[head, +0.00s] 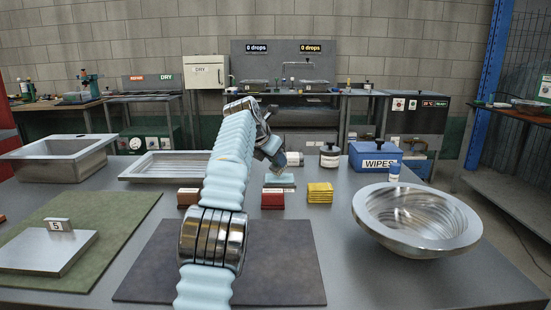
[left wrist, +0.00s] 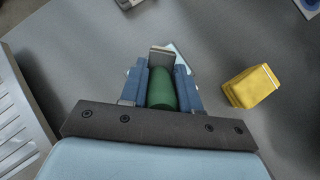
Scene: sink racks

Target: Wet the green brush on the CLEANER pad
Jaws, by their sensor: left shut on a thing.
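My left gripper (head: 278,160) points down over the middle of the table, and its blue fingers also show in the left wrist view (left wrist: 161,84). It is shut on the green brush (left wrist: 162,94), with a green handle between the fingers and a brownish end (left wrist: 161,56) beyond them. In the head view the brush is too small to make out. A light blue pad (head: 281,181) lies just below the gripper; a pale blue edge (left wrist: 182,55) shows beside the brush end in the left wrist view. I cannot read a CLEANER label or tell whether they touch. My right gripper is out of view.
A red block (head: 272,200) and a brown-red block (head: 188,197) stand in front. A yellow stack (head: 320,193) is right of the pad, with a blue WIPES box (head: 376,157) behind. A metal bowl (head: 418,215) stands at right. A dark mat (head: 280,270) lies nearer.

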